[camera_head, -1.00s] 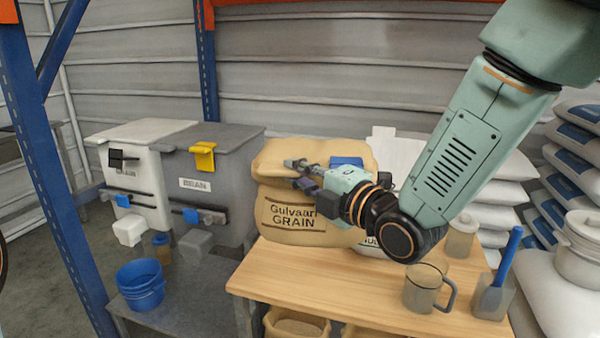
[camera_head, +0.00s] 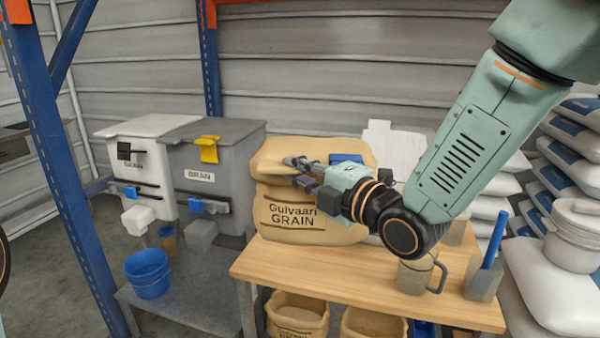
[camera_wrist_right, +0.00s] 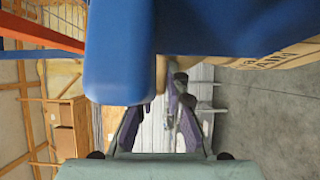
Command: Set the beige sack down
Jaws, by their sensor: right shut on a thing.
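The beige sack (camera_head: 272,205), labelled "Gulvaari GRAIN", is upright at the back left of the wooden table (camera_head: 370,299). Its base is at the table's rear part; I cannot tell if its full weight rests there. A blue piece (camera_head: 346,158) shows at the sack's upper right. My right gripper (camera_head: 299,170) is shut on the sack, lying across its upper front with the fingers pointing left. In the right wrist view the blue piece (camera_wrist_right: 120,50) fills the top, and part of the sack (camera_wrist_right: 290,56) shows at upper right. My left gripper is out of view.
A mug (camera_head: 414,276) stands close under my right wrist, and a container with a blue-handled tool (camera_head: 487,270) is at the table's right end. Grey and white bins (camera_head: 215,155) stand left. White sacks are stacked right. The table's front left is clear.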

